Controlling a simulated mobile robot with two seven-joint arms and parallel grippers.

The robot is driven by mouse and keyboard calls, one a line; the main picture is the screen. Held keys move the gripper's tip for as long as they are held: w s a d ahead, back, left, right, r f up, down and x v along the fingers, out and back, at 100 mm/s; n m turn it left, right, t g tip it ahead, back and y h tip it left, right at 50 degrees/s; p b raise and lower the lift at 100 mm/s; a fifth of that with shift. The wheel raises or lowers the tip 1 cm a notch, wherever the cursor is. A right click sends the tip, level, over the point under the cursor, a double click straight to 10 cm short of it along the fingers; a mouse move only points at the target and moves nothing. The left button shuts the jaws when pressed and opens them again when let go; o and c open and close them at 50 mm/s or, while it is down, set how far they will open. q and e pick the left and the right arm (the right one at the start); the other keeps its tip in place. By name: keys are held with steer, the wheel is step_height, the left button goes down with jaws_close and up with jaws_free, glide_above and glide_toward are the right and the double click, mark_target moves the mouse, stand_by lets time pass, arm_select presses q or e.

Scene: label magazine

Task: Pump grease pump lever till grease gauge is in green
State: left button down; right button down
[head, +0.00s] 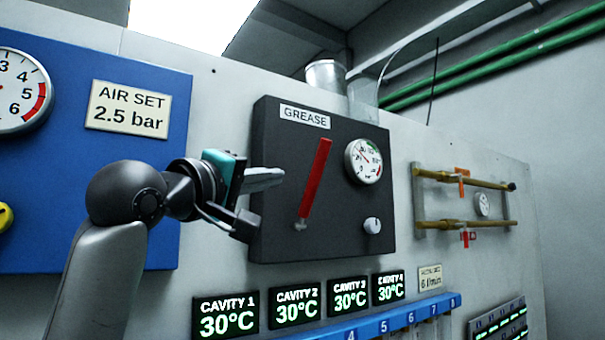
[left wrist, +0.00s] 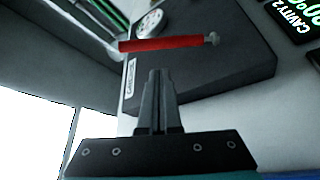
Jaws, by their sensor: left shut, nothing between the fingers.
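The red grease pump lever (head: 316,180) stands on the dark grease panel (head: 280,225), tilted slightly right at its top, with its pivot at the lower end. The lever also shows in the left wrist view (left wrist: 165,43), beyond my fingertips. The round grease gauge (head: 363,161) is at the panel's upper right; it has a green band at the top and a red band at the right. Its needle seems to point to the upper left, but it is too small to read surely. My left gripper (head: 282,175) is shut and empty, left of the lever and apart from it. My right gripper is not in view.
A pale knob (head: 372,226) sits below the gauge. A blue air panel (head: 150,200) is at the left, behind my left arm. Brass pipes with valves (head: 460,178) are at the right. Cavity displays (head: 297,306) and a blue numbered manifold (head: 400,320) lie below.

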mark_target(315, 179)
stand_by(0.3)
arm_select(q)
steer(key=p+x, duration=0.4)
steer(key=x, duration=0.6)
steer(key=shift+s, duration=0.15)
stand_by(0.4)
